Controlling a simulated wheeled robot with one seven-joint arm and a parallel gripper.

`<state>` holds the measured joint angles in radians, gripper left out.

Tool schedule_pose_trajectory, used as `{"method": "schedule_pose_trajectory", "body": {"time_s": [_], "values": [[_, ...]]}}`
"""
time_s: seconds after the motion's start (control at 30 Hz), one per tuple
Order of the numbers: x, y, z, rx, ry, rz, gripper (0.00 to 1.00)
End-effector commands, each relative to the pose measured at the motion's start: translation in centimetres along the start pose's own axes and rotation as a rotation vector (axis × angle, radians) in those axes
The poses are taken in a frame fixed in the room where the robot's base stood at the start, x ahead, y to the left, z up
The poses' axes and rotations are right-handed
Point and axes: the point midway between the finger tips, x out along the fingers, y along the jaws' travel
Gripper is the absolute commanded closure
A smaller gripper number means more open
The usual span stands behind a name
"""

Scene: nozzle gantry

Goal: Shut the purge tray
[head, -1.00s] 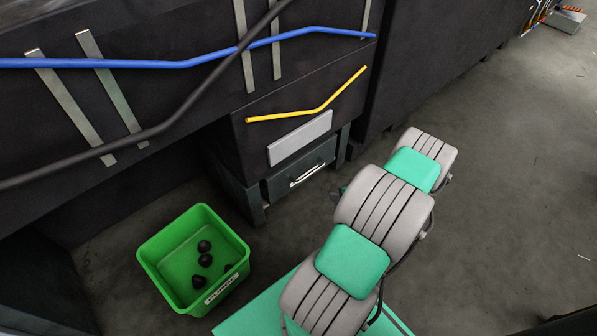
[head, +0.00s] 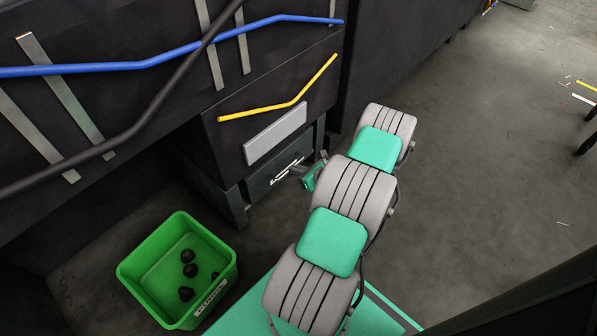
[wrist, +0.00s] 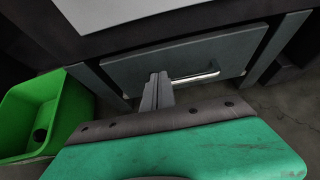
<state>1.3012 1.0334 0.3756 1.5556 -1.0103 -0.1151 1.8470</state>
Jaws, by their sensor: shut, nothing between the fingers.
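The purge tray (head: 262,187) is a dark grey drawer with a bright bar handle (head: 285,172), set low between two posts under the machine. In the wrist view the drawer front (wrist: 130,70) and its handle (wrist: 197,75) lie straight ahead. The front sits close to its frame; I cannot tell whether it is fully flush. My gripper (head: 297,172) is at the drawer front by the handle. In the wrist view my gripper (wrist: 158,76) is shut and empty, its fingertips overlapping the handle's left end. I cannot tell whether they touch the front.
A green bin (head: 205,296) with several dark lumps stands on the floor left of the drawer; it also shows in the wrist view (wrist: 65,120). A light grey plate (head: 275,134) and a yellow tube (head: 265,111) are above the drawer.

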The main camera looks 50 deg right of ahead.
Motion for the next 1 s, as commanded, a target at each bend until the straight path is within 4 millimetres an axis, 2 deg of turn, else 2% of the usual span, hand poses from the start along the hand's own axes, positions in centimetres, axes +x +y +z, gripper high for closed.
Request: {"method": "schedule_pose_trajectory", "body": {"time_s": [0.03, 0.2, 0.4, 0.53, 0.87, 1.0], "values": [[1.5, 0.1, -0.5, -0.002, 0.000, 0.004, 1.00], [5.2, 0.1, -0.4, -0.004, 0.000, 0.003, 1.00], [8.0, 0.0, 1.3, -0.003, 0.000, 0.001, 1.00], [8.6, 0.0, 1.8, -0.001, 0.000, -0.001, 1.00], [8.7, 0.0, 2.0, -0.001, 0.000, -0.001, 1.00], [9.5, -0.1, 2.4, -0.003, -0.001, -0.001, 1.00]]}}
